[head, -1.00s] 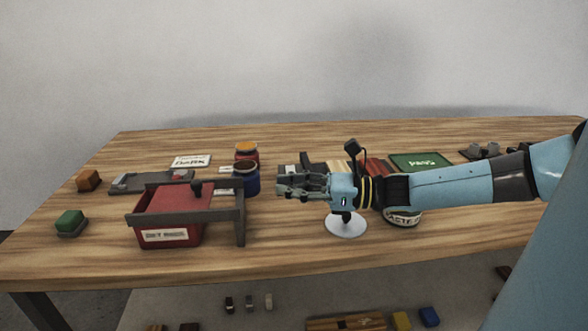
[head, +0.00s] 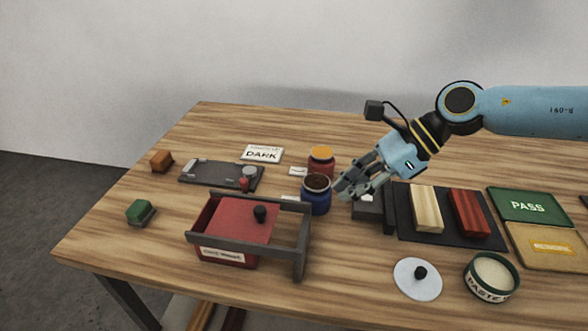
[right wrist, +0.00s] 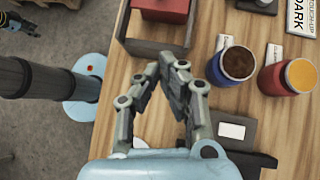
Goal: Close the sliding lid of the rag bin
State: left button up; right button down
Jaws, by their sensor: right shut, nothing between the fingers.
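The red rag bin (head: 226,245) stands at the front left of the table, with a label on its front and a grey rail frame (head: 299,250) reaching past it to the right. Its red sliding lid (head: 235,213) lies between the rails over the bin, with a black knob (head: 260,214) near its right end. In the right wrist view, the fingers (right wrist: 166,66) point toward the frame's end (right wrist: 150,49).
A dark tray (head: 420,232) with wood blocks lies right. A white disc (head: 417,282) and paste tub (head: 491,282) stand in front.

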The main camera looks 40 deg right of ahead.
jog(key=r, duration=0.2)
jog(key=p, duration=0.1)
send_near(270, 222)
notch_tip(270, 222, down, 4)
jog(key=shift+a+r, duration=0.1)
jog(key=shift+a, duration=0.1)
jog(key=shift+w+a+p, duration=0.7)
jog(key=shift+w+a, duration=0.1)
jog(key=shift+a, duration=0.15)
jog(key=shift+w+a, duration=0.3)
jog(key=shift+a, duration=0.15)
pick_arm(q)
jog(key=r, duration=0.1)
jog(key=s+r, duration=0.1)
jog(key=a+r, duration=0.1)
jog(key=shift+s+r, duration=0.2)
jog(key=shift+s, duration=0.15)
